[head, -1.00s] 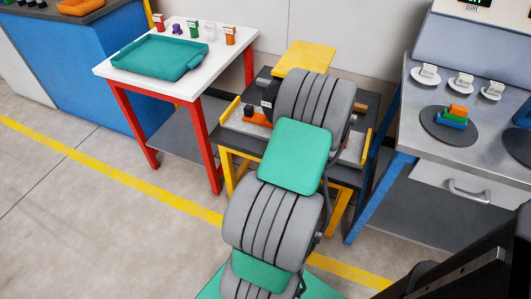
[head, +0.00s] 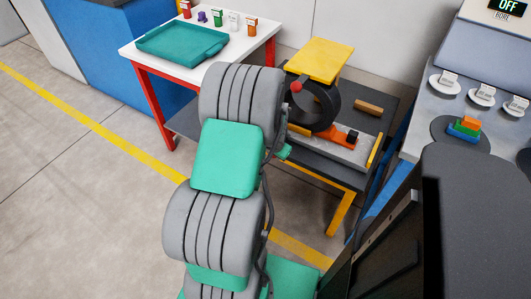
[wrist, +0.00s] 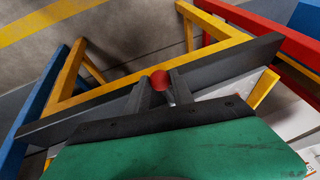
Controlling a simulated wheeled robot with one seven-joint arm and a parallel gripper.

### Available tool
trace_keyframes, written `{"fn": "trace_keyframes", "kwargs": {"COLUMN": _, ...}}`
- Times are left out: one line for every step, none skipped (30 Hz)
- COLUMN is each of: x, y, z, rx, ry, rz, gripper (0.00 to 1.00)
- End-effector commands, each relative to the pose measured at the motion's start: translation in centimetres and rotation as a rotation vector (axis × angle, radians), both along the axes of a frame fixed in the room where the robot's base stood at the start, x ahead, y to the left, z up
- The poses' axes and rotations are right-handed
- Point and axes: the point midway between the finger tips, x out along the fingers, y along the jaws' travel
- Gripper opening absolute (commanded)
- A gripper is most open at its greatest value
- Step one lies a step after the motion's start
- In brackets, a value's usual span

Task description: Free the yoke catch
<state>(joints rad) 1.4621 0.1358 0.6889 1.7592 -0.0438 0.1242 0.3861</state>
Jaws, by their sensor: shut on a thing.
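A red ball-shaped knob (wrist: 160,80) shows in the wrist view between the two dark fingertips of my gripper (wrist: 158,92), which is shut on it. In the head view a red knob (head: 296,86) shows in front of the black ring-shaped coil (head: 332,104); I cannot tell if it is the same knob. The coil stands upright on the dark work table (head: 376,100). In the head view my arm hides most of my gripper and the table's left part. No part is clearly recognisable as the yoke catch itself.
A yellow plate (head: 318,60) is above the coil. A white table (head: 240,58) with a teal tray (head: 182,43) is at the left. A steel counter (head: 428,98) is at the right.

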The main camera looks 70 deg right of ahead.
Motion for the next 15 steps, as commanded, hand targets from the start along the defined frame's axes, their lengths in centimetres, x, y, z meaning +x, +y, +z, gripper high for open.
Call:
{"fn": "trace_keyframes", "kwargs": {"x": -0.28, "y": -0.15, "z": 0.04, "rx": -0.002, "ry": 0.002, "rz": -0.016, "gripper": 0.00}}
{"fn": "trace_keyframes", "kwargs": {"x": -0.39, "y": -0.19, "z": 0.04, "rx": -0.001, "ry": 0.001, "rz": -0.023, "gripper": 0.00}}
{"fn": "trace_keyframes", "kwargs": {"x": -0.49, "y": -0.22, "z": 0.04, "rx": -0.002, "ry": 0.001, "rz": -0.031, "gripper": 0.00}}
{"fn": "trace_keyframes", "kwargs": {"x": -0.54, "y": -0.24, "z": 0.04, "rx": -0.001, "ry": 0.001, "rz": -0.036, "gripper": 0.00}}
{"fn": "trace_keyframes", "kwargs": {"x": -0.58, "y": -0.26, "z": 0.04, "rx": -0.001, "ry": 0.001, "rz": -0.039, "gripper": 0.00}}
{"fn": "trace_keyframes", "kwargs": {"x": -0.61, "y": -0.28, "z": 0.04, "rx": -0.002, "ry": 0.001, "rz": -0.041, "gripper": 0.00}}
{"fn": "trace_keyframes", "kwargs": {"x": -0.63, "y": -0.28, "z": 0.05, "rx": -0.002, "ry": 0.001, "rz": -0.042, "gripper": 0.00}}
{"fn": "trace_keyframes", "kwargs": {"x": -0.63, "y": -0.29, "z": 0.05, "rx": -0.001, "ry": 0.002, "rz": -0.043, "gripper": 0.00}}
{"fn": "trace_keyframes", "kwargs": {"x": -0.62, "y": -0.28, "z": 0.05, "rx": -0.001, "ry": 0.002, "rz": -0.043, "gripper": 0.00}}
{"fn": "trace_keyframes", "kwargs": {"x": -0.61, "y": -0.29, "z": 0.05, "rx": -0.001, "ry": 0.002, "rz": -0.043, "gripper": 0.00}}
{"fn": "trace_keyframes", "kwargs": {"x": -0.59, "y": -0.28, "z": 0.05, "rx": -0.002, "ry": 0.001, "rz": -0.041, "gripper": 0.00}}
{"fn": "trace_keyframes", "kwargs": {"x": -0.58, "y": -0.29, "z": 0.04, "rx": -0.002, "ry": 0.001, "rz": -0.041, "gripper": 0.00}}
{"fn": "trace_keyframes", "kwargs": {"x": -0.56, "y": -0.28, "z": 0.04, "rx": -0.002, "ry": 0.001, "rz": -0.041, "gripper": 0.00}}
{"fn": "trace_keyframes", "kwargs": {"x": -0.54, "y": -0.29, "z": 0.04, "rx": -0.002, "ry": 0.001, "rz": -0.041, "gripper": 0.00}}
{"fn": "trace_keyframes", "kwargs": {"x": -0.49, "y": -0.24, "z": 0.05, "rx": -0.002, "ry": 0.001, "rz": -0.039, "gripper": 0.00}}
